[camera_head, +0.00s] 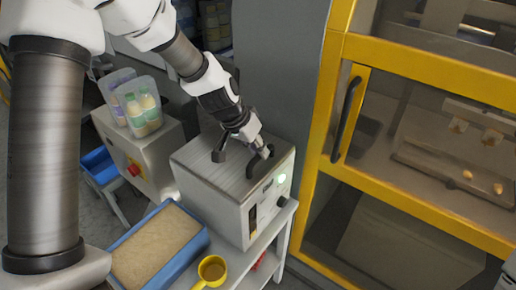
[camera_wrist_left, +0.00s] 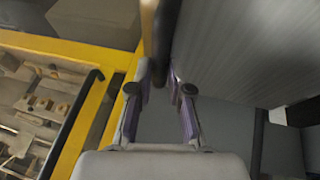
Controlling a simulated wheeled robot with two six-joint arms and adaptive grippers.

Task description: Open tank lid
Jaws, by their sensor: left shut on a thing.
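The tank (camera_head: 235,215) is a light grey box with a green light on its front. Its ribbed grey lid (camera_head: 205,170) looks flat on top in the head view. A dark handle (camera_head: 251,166) sits at the lid's right front edge. My left gripper (camera_head: 264,153) is shut on this handle, and its fingers partly hide it. In the left wrist view the fingers (camera_wrist_left: 160,88) close around the dark handle bar (camera_wrist_left: 161,45), with a ribbed grey surface beside it. My right gripper is not in view.
A yellow-framed machine (camera_head: 332,110) with a dark door handle (camera_head: 346,118) stands close on the right. Bottles in clear bins (camera_head: 142,107) stand on a grey box at left.

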